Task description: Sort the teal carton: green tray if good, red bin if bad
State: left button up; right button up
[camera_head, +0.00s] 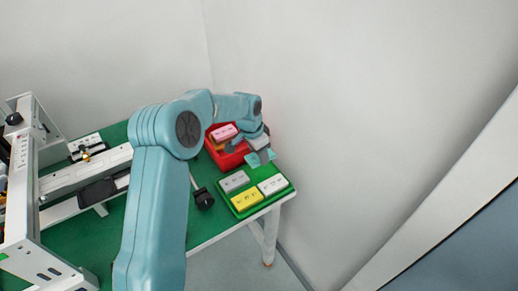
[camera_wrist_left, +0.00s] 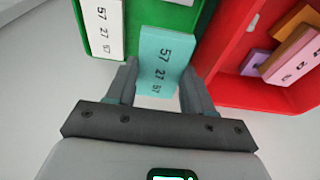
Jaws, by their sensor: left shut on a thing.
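The teal carton (camera_wrist_left: 166,52) is between the two fingers of my left gripper (camera_wrist_left: 160,82) in the left wrist view; dark print reading like "57 27 57" runs along its face. In the head view my left gripper (camera_head: 259,150) holds the teal carton (camera_head: 262,158) above the table, near the gap between the red bin (camera_head: 234,161) and the green tray (camera_head: 263,210). The red bin (camera_wrist_left: 232,72) is on the right in the left wrist view, and the green tray (camera_wrist_left: 183,16) is at the top left. My right gripper is not in view.
The tray holds a grey carton (camera_head: 235,181), a white carton (camera_head: 272,184) and a yellow carton (camera_head: 246,199). The bin holds a pink carton (camera_head: 224,132) and others. A white frame machine (camera_head: 22,190) stands left on the green table. A wall is close behind.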

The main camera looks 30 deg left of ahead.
pick_arm(q)
jog(key=shift+s+f, duration=0.1)
jog(key=shift+f, duration=0.1)
jog(key=shift+b+x, duration=0.45)
jog(key=shift+x, duration=0.4)
jog(key=shift+a+f, duration=0.15)
jog(key=shift+f, duration=0.2)
jog(key=shift+s+f+b, duration=0.25)
jog(key=shift+f+b, duration=0.3)
jog(key=shift+b, duration=0.15)
jog(key=shift+w+f, duration=0.2)
jog(key=shift+f, duration=0.4)
jog(key=shift+r, duration=0.1)
jog(key=shift+s, duration=0.1)
